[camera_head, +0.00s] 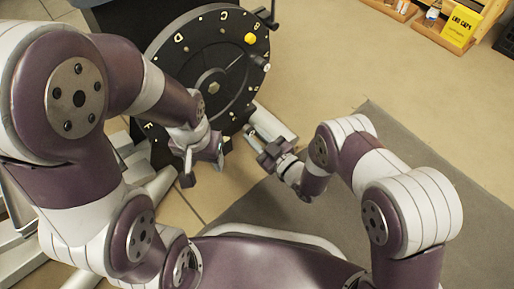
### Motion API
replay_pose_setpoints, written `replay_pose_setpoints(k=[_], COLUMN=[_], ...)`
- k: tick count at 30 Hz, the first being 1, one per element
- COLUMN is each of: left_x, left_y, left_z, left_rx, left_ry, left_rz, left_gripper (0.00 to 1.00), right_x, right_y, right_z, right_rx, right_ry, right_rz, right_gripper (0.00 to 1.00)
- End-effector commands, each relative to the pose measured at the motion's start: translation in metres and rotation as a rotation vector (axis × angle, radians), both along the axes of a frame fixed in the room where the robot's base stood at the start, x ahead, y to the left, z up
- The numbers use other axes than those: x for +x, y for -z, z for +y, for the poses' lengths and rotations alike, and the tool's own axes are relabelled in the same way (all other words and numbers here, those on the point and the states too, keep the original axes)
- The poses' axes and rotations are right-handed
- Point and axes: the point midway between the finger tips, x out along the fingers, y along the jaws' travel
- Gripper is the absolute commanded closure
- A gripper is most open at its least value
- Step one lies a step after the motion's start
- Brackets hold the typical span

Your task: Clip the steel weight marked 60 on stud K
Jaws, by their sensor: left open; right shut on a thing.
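A large black disc (190,62) with pale letters around its rim stands tilted at the upper middle. I make out D, C and B along its top and F at its lower left; I cannot make out a K. My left gripper (205,165) is open in front of the disc's lower part, its fingers pointing down.
A yellow round piece (250,38) sits near B on the disc. A wooden shelf (432,34) with a yellow box (460,26) stands at the upper right. A grey mat (400,140) and tiled floor are clear at right.

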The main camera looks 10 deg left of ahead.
Motion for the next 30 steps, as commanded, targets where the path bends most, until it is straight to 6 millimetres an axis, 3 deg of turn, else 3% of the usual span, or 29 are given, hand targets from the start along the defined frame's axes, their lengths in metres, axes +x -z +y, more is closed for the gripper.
replay_pose_setpoints(k=[15, 30], left_x=[0.000, 0.000], left_y=[0.023, 0.025], left_z=[0.000, 0.000], left_rx=[0.000, 0.000], left_ry=[0.000, 0.000], left_rz=[0.000, 0.000], left_gripper=[0.44, 0.44], right_x=[0.029, 0.035], right_y=[0.000, -0.003], right_z=[0.037, 0.044], right_rx=[0.000, 0.000], right_ry=[0.001, 0.002], right_rz=[-0.001, 0.000], right_gripper=[1.00, 1.00])
